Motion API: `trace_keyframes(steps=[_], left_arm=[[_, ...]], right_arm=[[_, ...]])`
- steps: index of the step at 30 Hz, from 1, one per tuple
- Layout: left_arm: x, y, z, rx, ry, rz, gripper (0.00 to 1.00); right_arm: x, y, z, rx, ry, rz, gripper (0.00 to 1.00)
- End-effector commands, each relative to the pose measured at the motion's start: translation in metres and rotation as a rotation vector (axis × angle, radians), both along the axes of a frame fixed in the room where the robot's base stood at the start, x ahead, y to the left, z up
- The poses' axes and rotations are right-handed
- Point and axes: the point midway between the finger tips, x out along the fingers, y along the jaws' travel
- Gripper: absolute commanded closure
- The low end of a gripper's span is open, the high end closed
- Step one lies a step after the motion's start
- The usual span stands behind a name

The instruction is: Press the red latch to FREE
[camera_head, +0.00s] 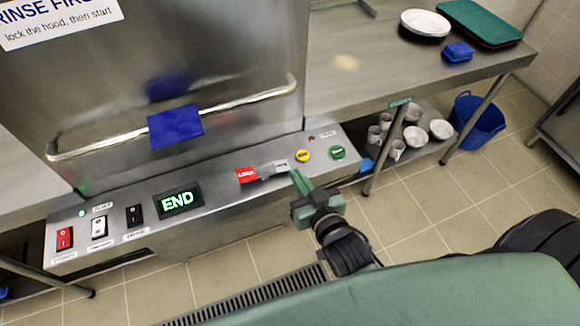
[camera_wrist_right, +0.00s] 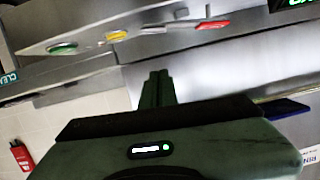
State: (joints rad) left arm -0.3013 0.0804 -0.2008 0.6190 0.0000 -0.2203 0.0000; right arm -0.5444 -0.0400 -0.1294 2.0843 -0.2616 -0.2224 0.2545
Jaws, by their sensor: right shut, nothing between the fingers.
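The red latch (camera_head: 246,175) sits on the sloped metal control panel of the hood machine, right of the green END display (camera_head: 179,201). A grey piece lies just right of the red part, and its small lettering is too blurred to read for sure. In the right wrist view the latch (camera_wrist_right: 213,24) is near the top. My right gripper (camera_head: 298,183) is shut and empty, with its fingertips at the panel's front edge, right of the latch. It also shows in the wrist view (camera_wrist_right: 157,84), apart from the red part. My left gripper is out of view.
A yellow button (camera_head: 303,155) and a green button (camera_head: 337,152) sit right of the latch. Several rocker switches (camera_head: 99,227) are at the panel's left. A blue-gripped bar (camera_head: 176,127) crosses the hood above. A steel table with a green tray (camera_head: 482,22) stands right.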

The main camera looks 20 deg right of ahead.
Motion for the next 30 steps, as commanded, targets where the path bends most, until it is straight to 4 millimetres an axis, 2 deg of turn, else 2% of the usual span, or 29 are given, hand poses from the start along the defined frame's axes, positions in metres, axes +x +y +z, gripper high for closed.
trace_keyframes(steps=[3, 6, 24, 27, 29, 30], left_arm=[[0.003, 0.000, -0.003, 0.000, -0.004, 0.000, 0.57], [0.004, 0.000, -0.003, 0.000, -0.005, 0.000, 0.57], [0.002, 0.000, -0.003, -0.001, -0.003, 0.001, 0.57], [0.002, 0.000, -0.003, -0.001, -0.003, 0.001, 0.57], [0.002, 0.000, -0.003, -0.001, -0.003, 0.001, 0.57], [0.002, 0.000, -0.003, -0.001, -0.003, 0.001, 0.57]], right_arm=[[-0.013, -0.001, 0.002, -0.001, 0.001, 0.000, 1.00], [-0.018, -0.001, 0.004, -0.001, 0.000, 0.001, 1.00], [-0.019, -0.001, 0.004, -0.001, 0.001, 0.001, 1.00], [-0.020, 0.001, -0.010, -0.005, 0.025, 0.007, 1.00], [-0.021, 0.004, -0.031, -0.010, 0.062, 0.018, 1.00], [-0.023, 0.007, -0.052, -0.014, 0.099, 0.027, 1.00]])
